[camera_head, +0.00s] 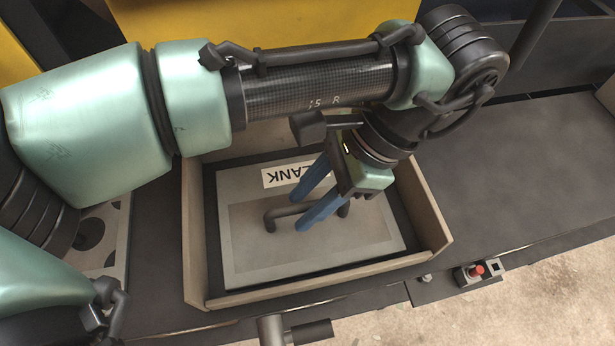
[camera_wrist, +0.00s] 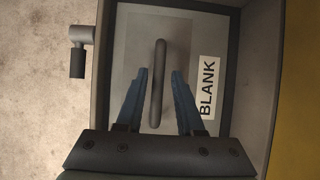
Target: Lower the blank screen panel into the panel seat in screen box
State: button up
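The blank screen panel (camera_head: 250,240) is a grey plate with a "BLANK" label and a dark bar handle (camera_head: 287,213). It lies inside the tan-walled screen box (camera_head: 195,240), looking nearly flat, with a dark gap around its edges. The panel also shows in the wrist view (camera_wrist: 190,35), with its handle (camera_wrist: 158,80) upright in the picture. My gripper (camera_head: 305,198) is over the panel, its blue fingers open on either side of the handle. In the wrist view my gripper (camera_wrist: 160,85) shows a gap between each finger and the handle. The seat under the panel is hidden.
A grey plate with a round dark part (camera_head: 95,235) lies left of the box. A red button (camera_head: 477,270) sits at the front right edge. A lever or clamp (camera_head: 290,330) sticks out in front of the box. The dark surface to the right (camera_head: 520,170) is clear.

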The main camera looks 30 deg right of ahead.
jog(key=shift+o, duration=0.8)
